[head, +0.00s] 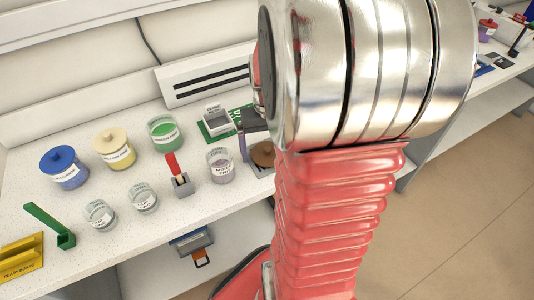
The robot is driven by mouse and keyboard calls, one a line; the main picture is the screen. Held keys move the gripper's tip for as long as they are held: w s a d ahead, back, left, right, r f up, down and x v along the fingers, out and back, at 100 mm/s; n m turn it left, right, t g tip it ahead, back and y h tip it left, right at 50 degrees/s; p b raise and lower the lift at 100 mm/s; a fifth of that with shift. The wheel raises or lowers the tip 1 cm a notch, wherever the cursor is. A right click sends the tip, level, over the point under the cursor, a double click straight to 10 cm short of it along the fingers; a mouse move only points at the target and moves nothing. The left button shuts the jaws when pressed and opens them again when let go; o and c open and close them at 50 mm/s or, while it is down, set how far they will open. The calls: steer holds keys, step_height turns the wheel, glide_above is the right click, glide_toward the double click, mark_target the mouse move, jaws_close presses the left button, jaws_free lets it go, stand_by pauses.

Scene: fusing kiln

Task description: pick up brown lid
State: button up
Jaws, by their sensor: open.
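My gripper (255,142) shows only in part, as a dark body with one narrow finger beside the lid's left side in the picture. It is open. The other finger is hidden behind my arm, and I cannot tell how high the fingers are above the lid.
A jar with a purple label area (220,166) and a red-handled tool in a grey holder (180,178) stand left of the lid. Green (164,133), cream (115,149) and blue-lidded (64,168) jars stand farther left. A green board (217,130) lies behind.

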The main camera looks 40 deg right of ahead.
stand_by(0.4)
steer(key=c, duration=1.1)
